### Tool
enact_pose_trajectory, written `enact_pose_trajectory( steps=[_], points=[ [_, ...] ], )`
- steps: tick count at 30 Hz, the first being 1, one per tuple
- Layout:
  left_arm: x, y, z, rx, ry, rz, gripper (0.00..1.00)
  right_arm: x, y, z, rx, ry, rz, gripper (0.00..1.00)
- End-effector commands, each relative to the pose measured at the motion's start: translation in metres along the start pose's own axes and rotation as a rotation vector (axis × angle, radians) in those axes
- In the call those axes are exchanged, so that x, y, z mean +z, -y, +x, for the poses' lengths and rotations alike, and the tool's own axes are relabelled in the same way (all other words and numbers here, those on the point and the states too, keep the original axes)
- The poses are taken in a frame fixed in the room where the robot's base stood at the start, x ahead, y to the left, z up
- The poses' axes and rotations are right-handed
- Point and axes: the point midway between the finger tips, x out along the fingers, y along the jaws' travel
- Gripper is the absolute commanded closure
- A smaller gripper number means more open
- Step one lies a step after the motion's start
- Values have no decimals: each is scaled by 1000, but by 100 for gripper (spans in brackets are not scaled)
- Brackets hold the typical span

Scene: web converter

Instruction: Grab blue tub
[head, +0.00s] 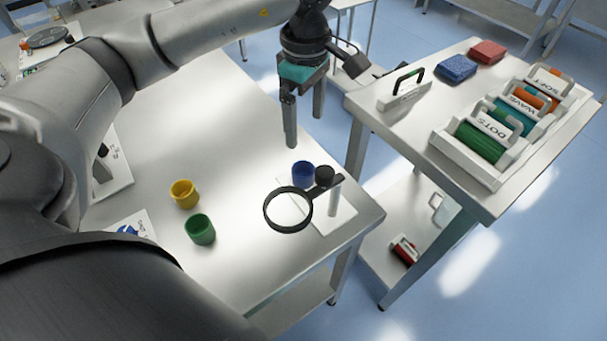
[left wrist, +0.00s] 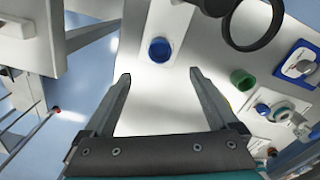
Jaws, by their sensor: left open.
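The blue tub (head: 303,174) stands upright near the right end of the metal table, on a pale plate. In the left wrist view the blue tub (left wrist: 160,50) lies ahead of the fingertips, roughly between their lines. My left gripper (head: 304,132) points down above the table, behind the blue tub in the head view, apart from it. In the left wrist view my left gripper (left wrist: 160,76) has its fingers wide apart with nothing between them. My right gripper is not in view.
A black ring magnifier (head: 289,229) on a stand is close in front of the blue tub. A yellow tub (head: 184,194) and a green tub (head: 200,230) stand to the left. A side table (head: 440,178) holds labelled roller trays and sponges. The table's middle is clear.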

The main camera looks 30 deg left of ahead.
Motion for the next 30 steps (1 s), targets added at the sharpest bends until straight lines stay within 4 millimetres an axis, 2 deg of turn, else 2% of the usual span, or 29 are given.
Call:
enact_pose_trajectory(
  steps=[9, 13, 18, 22, 30],
  points=[
    [0, 2, 68, -6, 0, 0, 7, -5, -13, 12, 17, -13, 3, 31],
    [0, 1, 84, -5, 1, -1, 7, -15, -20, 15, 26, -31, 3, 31],
    [-1, 1, 92, -3, 1, 0, 7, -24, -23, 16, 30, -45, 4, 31],
    [-3, 1, 103, -5, 1, -1, 7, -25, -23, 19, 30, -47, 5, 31],
    [-8, -1, 140, -3, 3, 1, 7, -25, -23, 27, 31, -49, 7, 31]
  ],
)
